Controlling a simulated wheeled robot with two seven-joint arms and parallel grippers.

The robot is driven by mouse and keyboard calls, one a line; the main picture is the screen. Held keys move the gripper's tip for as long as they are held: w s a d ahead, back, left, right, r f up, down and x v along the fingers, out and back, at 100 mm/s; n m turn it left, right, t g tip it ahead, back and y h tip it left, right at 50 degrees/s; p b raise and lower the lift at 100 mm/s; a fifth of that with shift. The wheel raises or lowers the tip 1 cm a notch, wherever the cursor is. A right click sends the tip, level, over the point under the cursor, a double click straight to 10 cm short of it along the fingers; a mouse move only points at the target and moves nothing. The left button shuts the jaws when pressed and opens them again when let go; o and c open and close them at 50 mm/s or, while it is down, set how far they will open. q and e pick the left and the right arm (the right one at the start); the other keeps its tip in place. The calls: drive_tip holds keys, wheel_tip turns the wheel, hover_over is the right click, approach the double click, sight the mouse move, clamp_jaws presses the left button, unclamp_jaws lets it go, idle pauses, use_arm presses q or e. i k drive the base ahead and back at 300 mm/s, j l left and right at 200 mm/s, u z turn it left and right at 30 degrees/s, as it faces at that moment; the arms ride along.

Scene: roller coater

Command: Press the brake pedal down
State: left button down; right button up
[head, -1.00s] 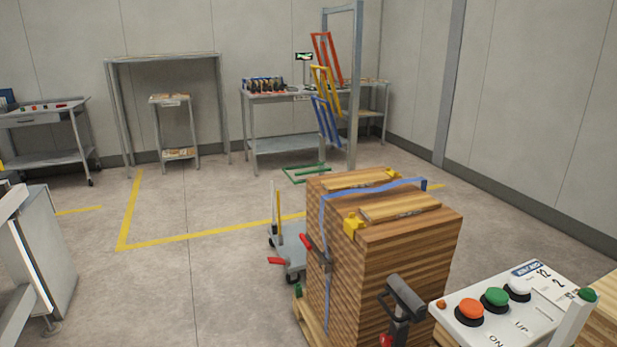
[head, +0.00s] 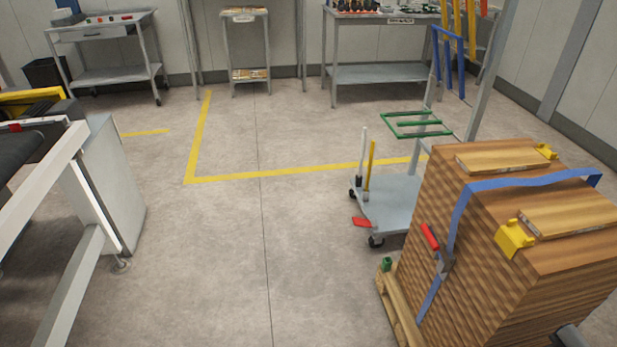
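A small red pedal (head: 362,222) sticks out low at the near left edge of a grey wheeled cart (head: 390,203), close to the floor. It looks like the brake pedal. The cart stands in the middle right, behind the stack of wooden boards. One caster shows below the pedal's right side and another at the cart's left. A white post and a yellow post rise from the cart's left side. Neither of my grippers is in view.
A strapped stack of wooden boards (head: 480,250) on a pallet (head: 398,300) hides part of the cart's right side. A white-framed conveyor (head: 65,200) stands at left. The floor (head: 250,250) between them is clear. Tables (head: 385,74) line the back wall.

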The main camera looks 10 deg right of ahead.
sight(357, 221)
drive_tip(key=i+j+z, duration=0.15)
drive_tip(key=i, duration=0.35)
drive_tip(key=i+j+z, duration=0.1)
drive_tip(key=i, duration=0.45)
drive_tip(key=i+j+z, duration=0.1)
drive_tip(key=i+z, duration=0.2)
drive_tip(key=z, duration=0.2)
drive_tip(key=i+j+z, duration=0.25)
drive_tip(key=z, duration=0.25)
drive_tip(key=i+j+z, duration=0.3)
drive_tip(key=z, duration=0.2)
drive_tip(key=i+j+z, duration=0.1)
drive_tip(key=j+z, duration=0.15)
drive_tip(key=i+j+z, duration=0.1)
drive_tip(key=j+z, duration=0.15)
drive_tip(key=j, duration=0.2)
drive_tip(key=j+z, duration=0.2)
drive_tip(key=j, duration=0.15)
drive_tip(key=i, duration=0.05)
